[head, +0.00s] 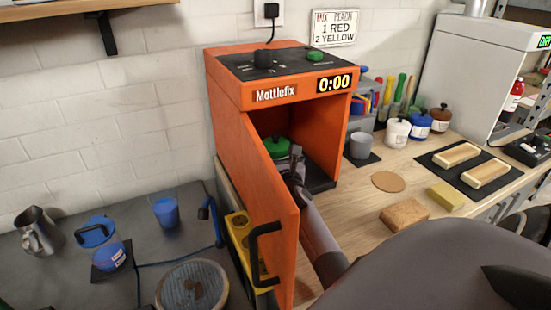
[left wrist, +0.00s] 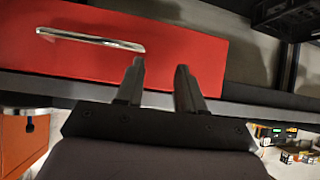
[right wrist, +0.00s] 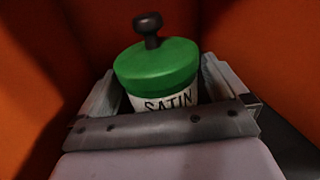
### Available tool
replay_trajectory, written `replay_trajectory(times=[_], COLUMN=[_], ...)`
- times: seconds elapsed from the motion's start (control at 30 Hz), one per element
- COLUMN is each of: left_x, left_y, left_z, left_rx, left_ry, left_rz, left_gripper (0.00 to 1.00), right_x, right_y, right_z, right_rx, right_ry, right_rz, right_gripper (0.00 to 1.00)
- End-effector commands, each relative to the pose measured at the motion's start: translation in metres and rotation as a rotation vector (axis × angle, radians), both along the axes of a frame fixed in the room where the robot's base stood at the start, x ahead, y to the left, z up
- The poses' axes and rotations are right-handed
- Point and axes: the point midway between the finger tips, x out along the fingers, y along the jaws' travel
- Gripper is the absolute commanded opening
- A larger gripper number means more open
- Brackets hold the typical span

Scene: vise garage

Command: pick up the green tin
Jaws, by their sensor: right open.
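The green tin (head: 277,147) stands inside the orange Mattlefix box, partly hidden by the open door and my right gripper. In the right wrist view the tin (right wrist: 157,75) has a green lid with a dark knob and a white side reading SATIN. My right gripper (head: 294,160) reaches into the box. Its open fingers (right wrist: 160,85) stand on either side of the tin; I cannot tell whether they touch it. My left gripper (left wrist: 160,80) is open and empty in the left wrist view, in front of a red drawer, and is not in the head view.
The orange box door (head: 262,200) stands open to the left of my right arm. A grey cup (head: 360,145), white pot (head: 397,132) and blue pot (head: 419,124) stand right of the box. A red drawer front (left wrist: 180,50) with a metal handle is near my left gripper.

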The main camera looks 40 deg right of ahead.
Motion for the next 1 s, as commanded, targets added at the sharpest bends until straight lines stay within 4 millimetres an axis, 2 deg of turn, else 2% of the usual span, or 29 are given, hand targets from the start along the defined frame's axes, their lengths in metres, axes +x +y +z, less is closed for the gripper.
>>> replay_trajectory(times=[0.2,0.43,0.47,0.63,0.67,1.0], left_x=[0.0001,0.0002,0.0002,0.0003,0.0003,0.0005], left_y=[0.0,0.0002,0.0002,0.0002,0.0003,0.0005], left_z=[0.0014,0.0015,0.0015,0.0015,0.0017,0.0013], left_rx=[0.0,0.0,0.0,0.0,0.0,0.0], left_ry=[0.0,-0.001,-0.001,-0.001,-0.001,-0.001], left_rz=[0.0,0.0,0.001,0.001,0.001,0.001], left_gripper=[0.38,0.38,0.38,0.38,0.38,0.38], right_x=[0.0121,0.0126,0.0125,0.0124,0.0128,0.0116], right_y=[-0.0074,-0.0076,-0.0076,-0.0075,-0.0076,-0.0077], right_z=[0.0005,0.0003,0.0002,0.0001,0.0028,0.0043], right_rx=[0.0,-0.001,-0.001,-0.001,-0.003,-0.004], right_ry=[0.0,0.001,0.001,0.001,-0.004,-0.005], right_rz=[0.0,0.0,0.0,0.0,0.001,0.001], right_gripper=[1.0,1.0,0.94,0.38,0.33,0.33])
